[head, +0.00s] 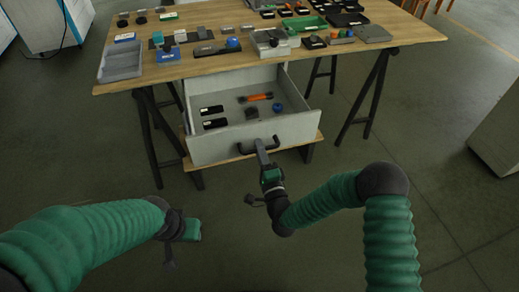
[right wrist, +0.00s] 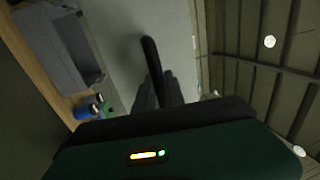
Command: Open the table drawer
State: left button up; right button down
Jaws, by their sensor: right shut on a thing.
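The table drawer (head: 225,144) is a grey box under the wooden table top (head: 240,58), and it stands pulled well out toward me. Its black handle (head: 245,148) is on the middle of the front panel. My right gripper (head: 262,148) is shut on the handle; in the right wrist view its fingers (right wrist: 155,92) close around the dark handle bar (right wrist: 150,55) before the grey panel. My left arm comes in from the left; its gripper (head: 185,228) is low, away from the drawer, and too small and dark to tell its opening.
Inside the drawer lie an orange-handled tool (head: 256,97), a blue round item (head: 277,108) and dark boxes (head: 212,110). The table carries a grey tray (head: 121,62), a green tray (head: 305,23) and many small parts. Black trestle legs (head: 368,95) stand on both sides. The floor in front is clear.

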jog(key=c, duration=1.4)
grip_release()
jog(key=shift+w+d+f, duration=0.1)
jog(key=shift+d+f, duration=0.05)
jog(key=shift+f, duration=0.15)
jog(key=shift+r, duration=0.15)
jog(key=p+v, duration=0.3)
jog(key=v, duration=1.4)
